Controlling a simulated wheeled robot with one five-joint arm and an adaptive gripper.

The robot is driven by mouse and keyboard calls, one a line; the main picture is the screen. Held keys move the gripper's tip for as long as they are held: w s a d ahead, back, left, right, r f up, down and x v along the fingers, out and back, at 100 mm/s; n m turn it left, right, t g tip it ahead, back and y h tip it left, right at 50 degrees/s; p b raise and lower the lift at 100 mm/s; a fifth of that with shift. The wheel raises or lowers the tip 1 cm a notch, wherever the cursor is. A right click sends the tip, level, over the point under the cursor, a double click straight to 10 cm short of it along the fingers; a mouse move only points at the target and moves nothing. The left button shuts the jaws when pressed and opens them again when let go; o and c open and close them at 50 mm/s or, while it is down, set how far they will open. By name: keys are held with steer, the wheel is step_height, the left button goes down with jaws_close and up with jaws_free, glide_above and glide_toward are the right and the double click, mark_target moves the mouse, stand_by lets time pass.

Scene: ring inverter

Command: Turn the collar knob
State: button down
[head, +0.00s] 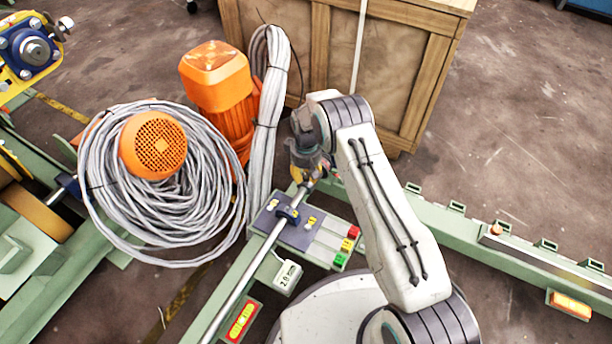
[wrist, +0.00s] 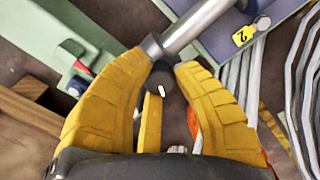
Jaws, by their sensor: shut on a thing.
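In the wrist view, a dark round knob (wrist: 158,82) with a white mark sits at a grey collar on the end of a metal rod (wrist: 195,25). My gripper (wrist: 165,68) has its yellow fingers on both sides of it, shut on the collar knob. In the head view, my gripper (head: 308,178) points down at the upper end of the long rod (head: 245,279). The fingers and wrist hide the knob there.
A panel (head: 296,236) with yellow tags and red, yellow and green blocks lies beside the rod. A grey cable coil (head: 208,210) and orange motors (head: 216,75) stand left. A wooden crate (head: 385,60) stands behind. Open floor (head: 520,130) lies right.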

mark_target(306, 175)
steer(key=shift+f+m, duration=0.1)
steer(key=shift+m, duration=0.5)
steer(key=c, duration=0.9)
jaws_free()
steer(key=shift+r, duration=0.2)
step_height(306, 175, up, 12)
steer(key=shift+f, duration=0.15)
